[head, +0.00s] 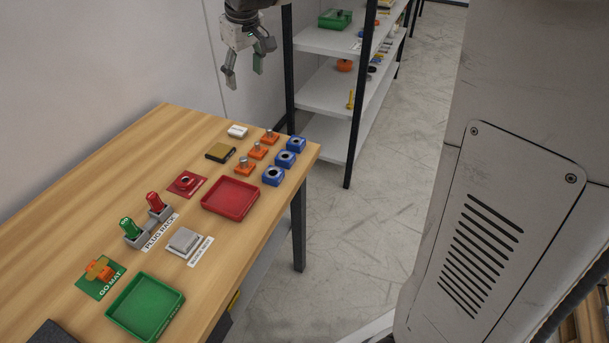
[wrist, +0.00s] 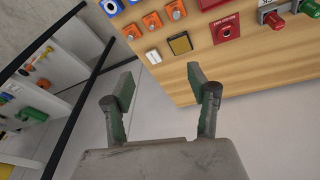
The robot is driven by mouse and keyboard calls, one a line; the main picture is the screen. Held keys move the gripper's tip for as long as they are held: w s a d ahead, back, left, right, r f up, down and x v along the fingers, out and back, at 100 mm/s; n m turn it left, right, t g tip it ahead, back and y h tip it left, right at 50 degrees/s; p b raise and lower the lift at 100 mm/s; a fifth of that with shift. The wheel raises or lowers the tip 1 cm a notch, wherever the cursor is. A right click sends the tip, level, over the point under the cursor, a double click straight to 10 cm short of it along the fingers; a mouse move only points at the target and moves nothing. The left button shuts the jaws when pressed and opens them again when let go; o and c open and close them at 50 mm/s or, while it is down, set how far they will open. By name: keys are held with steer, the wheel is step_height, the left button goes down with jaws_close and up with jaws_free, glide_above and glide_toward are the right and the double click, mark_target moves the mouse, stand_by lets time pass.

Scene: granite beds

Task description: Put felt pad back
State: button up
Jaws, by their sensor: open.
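A flat square with an olive-brown top and dark edges (head: 220,152), perhaps the felt pad, lies on the wooden table (head: 60,200) near its far end. It also shows in the wrist view (wrist: 180,43), beyond my fingertips. I cannot tell for certain that it is the felt pad. My gripper (head: 245,72) is open and empty, in the air beyond the far end of the table. In the wrist view my two fingers (wrist: 161,86) are spread wide, with only floor and table edge between them.
A small white block (head: 237,131), orange blocks with metal knobs (head: 258,151) and blue ring blocks (head: 285,159) lie close by. A red tray (head: 230,198), plug rack (head: 150,226), grey block (head: 184,240) and green tray (head: 145,307) are nearer. A shelf unit (head: 325,90) stands behind.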

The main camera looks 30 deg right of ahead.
steer(key=s+m+t, duration=0.2)
steer(key=s, duration=1.5)
steer(key=s+f+m+t, duration=0.1)
steer(key=s+f, duration=0.2)
steer(key=s, duration=0.3)
steer(key=s+f+m+t, duration=0.1)
steer(key=s+f, duration=0.3)
steer(key=s, duration=0.3)
steer(key=shift+s, duration=0.25)
steer(key=shift+f+b, duration=0.45)
